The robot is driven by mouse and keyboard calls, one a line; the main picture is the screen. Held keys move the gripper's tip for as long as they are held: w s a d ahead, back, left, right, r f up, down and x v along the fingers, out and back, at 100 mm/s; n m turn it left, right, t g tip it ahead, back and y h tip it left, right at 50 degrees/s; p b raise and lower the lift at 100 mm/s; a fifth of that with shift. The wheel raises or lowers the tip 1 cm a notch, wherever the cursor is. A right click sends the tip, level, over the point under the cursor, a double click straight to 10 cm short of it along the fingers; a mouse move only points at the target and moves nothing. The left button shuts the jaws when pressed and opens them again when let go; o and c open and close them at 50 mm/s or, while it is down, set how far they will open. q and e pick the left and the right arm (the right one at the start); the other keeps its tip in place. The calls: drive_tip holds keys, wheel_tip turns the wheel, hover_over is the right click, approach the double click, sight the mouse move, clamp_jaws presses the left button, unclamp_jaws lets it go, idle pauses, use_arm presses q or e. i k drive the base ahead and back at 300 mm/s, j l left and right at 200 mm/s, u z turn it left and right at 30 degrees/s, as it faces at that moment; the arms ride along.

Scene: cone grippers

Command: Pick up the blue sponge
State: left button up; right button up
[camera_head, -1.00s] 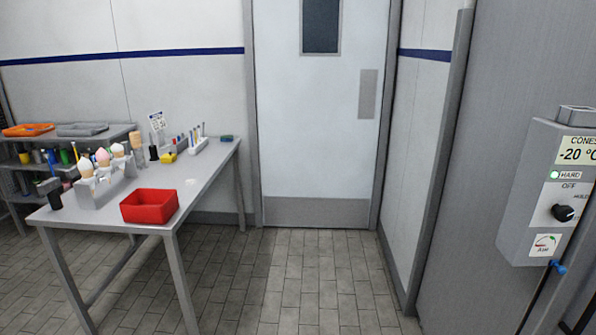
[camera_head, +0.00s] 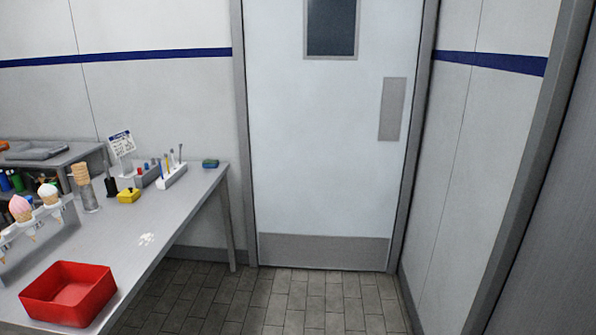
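A small blue sponge (camera_head: 210,163), with a greenish tint, lies at the far right corner of the grey table (camera_head: 190,215). Nothing touches it. Neither of my grippers shows in the head view.
A red bin (camera_head: 68,293) sits at the table's near edge. Ice cream cones stand in a holder (camera_head: 40,235) at left. Floor (camera_head: 290,300) before the closed door is clear.

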sight(207, 163)
drive_tip(key=i+l+u, duration=0.1)
drive_tip(key=i+u, duration=0.25)
drive_tip(key=i, duration=0.2)
drive_tip(key=i+l+u, duration=0.3)
drive_tip(key=i, duration=0.25)
drive_tip(key=i+l+u, duration=0.35)
drive_tip(key=i, duration=0.2)
drive_tip(key=i+l+u, duration=0.15)
drive_tip(key=i+l, duration=0.5)
drive_tip(key=i, duration=0.15)
